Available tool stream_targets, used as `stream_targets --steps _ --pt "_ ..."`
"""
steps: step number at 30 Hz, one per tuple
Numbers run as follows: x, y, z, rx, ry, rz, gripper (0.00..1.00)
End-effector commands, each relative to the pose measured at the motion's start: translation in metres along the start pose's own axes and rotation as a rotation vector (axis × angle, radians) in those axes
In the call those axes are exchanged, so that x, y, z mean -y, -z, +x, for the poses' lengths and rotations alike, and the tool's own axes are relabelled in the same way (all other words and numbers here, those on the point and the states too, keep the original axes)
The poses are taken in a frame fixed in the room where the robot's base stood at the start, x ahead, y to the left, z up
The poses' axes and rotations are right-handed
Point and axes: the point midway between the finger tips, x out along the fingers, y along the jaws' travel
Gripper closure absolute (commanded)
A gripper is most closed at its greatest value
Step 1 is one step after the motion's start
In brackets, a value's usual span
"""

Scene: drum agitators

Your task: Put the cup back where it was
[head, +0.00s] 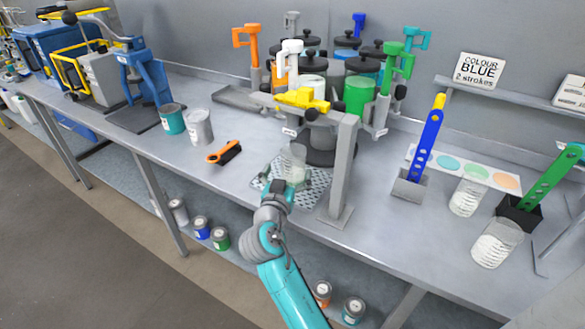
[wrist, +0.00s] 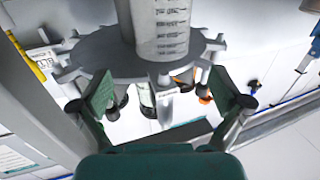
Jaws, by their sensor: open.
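A clear cup with graduation marks (head: 294,164) is just beyond my gripper, over the perforated drip grid (head: 316,187) of the paint dispenser. It also shows upper centre in the wrist view (wrist: 162,28). My gripper (head: 287,182) is open, its two green-padded fingers spread wide in the wrist view (wrist: 162,93). The cup appears ahead of the fingertips, roughly centred between them, with no finger closed on it. My wrist hides part of the grid, and I cannot tell whether the cup's base touches it.
The dispenser carousel (head: 331,156) with coloured canisters stands behind, and its grey post (head: 345,170) is close on the right. Stacked clear cups (head: 469,197) stand farther right. Bare bench lies between brush and grid.

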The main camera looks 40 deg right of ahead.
Motion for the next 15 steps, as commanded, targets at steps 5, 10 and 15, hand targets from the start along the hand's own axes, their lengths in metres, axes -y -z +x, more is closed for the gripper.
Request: stream_targets --steps 5,10,15 --pt "-0.001 0.000 0.028 0.000 -0.003 0.000 0.00" --pt "0.001 0.001 0.041 0.000 -0.001 0.001 0.00" --pt "0.003 0.006 0.063 -0.001 -0.001 0.001 0.00"
